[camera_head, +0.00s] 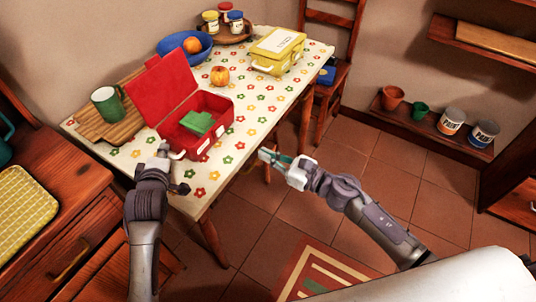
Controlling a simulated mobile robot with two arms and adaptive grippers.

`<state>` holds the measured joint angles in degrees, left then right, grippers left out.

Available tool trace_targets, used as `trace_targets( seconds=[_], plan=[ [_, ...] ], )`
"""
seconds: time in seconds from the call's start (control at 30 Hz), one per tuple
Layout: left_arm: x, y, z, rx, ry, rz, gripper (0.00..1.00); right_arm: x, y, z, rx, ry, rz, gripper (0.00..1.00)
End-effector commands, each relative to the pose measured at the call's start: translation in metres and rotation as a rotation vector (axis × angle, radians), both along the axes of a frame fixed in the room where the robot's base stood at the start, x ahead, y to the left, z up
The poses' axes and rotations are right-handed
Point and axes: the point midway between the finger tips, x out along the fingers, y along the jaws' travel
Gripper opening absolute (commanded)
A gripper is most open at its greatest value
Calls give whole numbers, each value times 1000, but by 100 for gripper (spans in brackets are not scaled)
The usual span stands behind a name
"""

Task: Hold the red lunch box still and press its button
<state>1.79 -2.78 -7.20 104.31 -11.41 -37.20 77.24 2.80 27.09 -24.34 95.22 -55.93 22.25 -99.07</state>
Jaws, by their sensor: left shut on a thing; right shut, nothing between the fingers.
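The red lunch box (207,104) stands on the flowered tablecloth with its lid (160,88) raised. A green item (198,122) lies in it. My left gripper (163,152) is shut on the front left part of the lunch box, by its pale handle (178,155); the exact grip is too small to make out. My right gripper (265,154) is shut and empty, right of the lunch box and apart from it, near the table's front edge. I cannot make out the button.
A green mug (107,104) stands on a wooden board (92,126) left of the lunch box. Behind are a blue bowl (196,52), an orange fruit (219,76) and a yellow lunch box (279,50). The tablecloth (250,112) right of the red box is clear.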

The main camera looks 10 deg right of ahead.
Motion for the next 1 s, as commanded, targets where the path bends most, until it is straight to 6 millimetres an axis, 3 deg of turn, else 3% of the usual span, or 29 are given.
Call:
trace_targets(
  seconds=[0.47,0.5,0.67,1.0],
  plan=[
    [-1,2,-3,8,7,2,0,0,0,0,0,0,0,0],
    [-1,2,-3,8,7,2,15,0,0,0,0,0,0,0],
    [-1,2,-2,6,5,2,40,0,0,0,0,0,0,0],
    [-3,1,0,3,2,1,40,0,0,0,0,0,0,0]
  ],
)
